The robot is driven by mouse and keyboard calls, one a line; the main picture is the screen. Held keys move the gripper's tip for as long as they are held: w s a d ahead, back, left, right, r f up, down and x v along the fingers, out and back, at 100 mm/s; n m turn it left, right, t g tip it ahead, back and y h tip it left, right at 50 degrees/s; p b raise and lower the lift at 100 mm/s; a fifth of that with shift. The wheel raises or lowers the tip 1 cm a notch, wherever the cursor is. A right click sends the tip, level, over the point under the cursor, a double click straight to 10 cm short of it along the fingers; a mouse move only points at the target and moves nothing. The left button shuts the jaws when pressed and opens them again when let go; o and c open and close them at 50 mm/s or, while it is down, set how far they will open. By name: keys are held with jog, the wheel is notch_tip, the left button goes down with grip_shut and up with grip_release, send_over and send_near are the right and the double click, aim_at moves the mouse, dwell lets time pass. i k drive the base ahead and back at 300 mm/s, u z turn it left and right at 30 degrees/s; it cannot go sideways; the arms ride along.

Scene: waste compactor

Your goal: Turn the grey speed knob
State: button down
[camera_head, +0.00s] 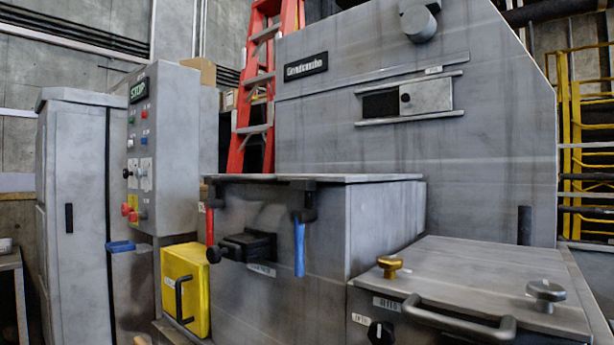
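Several grey knob-like parts show, and I cannot read which is marked for speed. On the control panel (165,140) at the left, a small light-grey knob (143,174) sits right of a black knob (126,173). A large grey round knob (418,24) is high on the main machine. A grey metal knob (546,292) stands on the low lid at the right. My gripper is not in view.
A yellow box (185,288) stands below. Red and blue levers (299,246) hang on the middle cabinet.

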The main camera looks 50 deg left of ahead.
aim_at(139, 174)
jog(key=u, duration=2.55)
